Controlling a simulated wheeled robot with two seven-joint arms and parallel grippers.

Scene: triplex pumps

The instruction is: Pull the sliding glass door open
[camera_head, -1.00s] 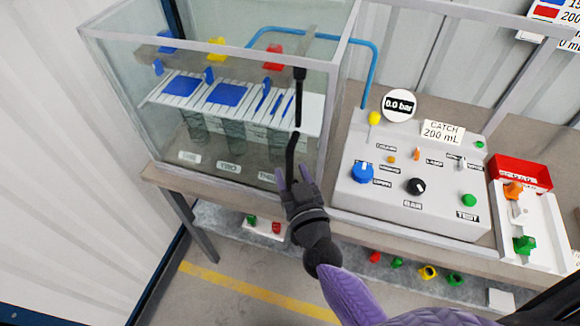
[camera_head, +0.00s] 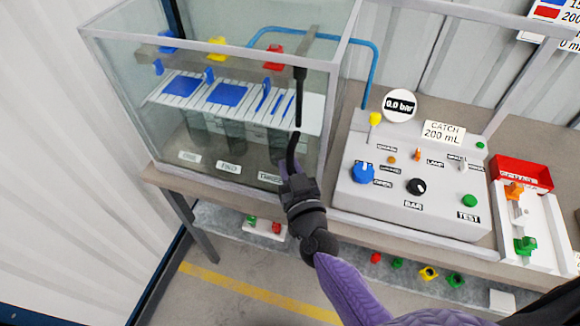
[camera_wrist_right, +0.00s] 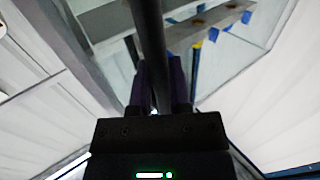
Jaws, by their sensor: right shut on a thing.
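The sliding glass door (camera_head: 225,110) is the front pane of a clear tank. It appears closed across the front. Its long black upright handle (camera_head: 299,95) is near the door's right edge. My right gripper (camera_head: 290,172) is shut on the lower part of the handle. In the right wrist view the dark handle bar (camera_wrist_right: 150,45) runs between the two purple fingers of my right gripper (camera_wrist_right: 162,82). The fingers hide part of the bar. My left gripper is in neither view.
Inside the tank are a white slatted rack with blue pieces (camera_head: 228,95) and several coloured valves. To the right stand a grey control panel (camera_head: 400,205) and a red-and-white tray (camera_head: 520,175). Free floor (camera_head: 235,270) lies in front of the bench.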

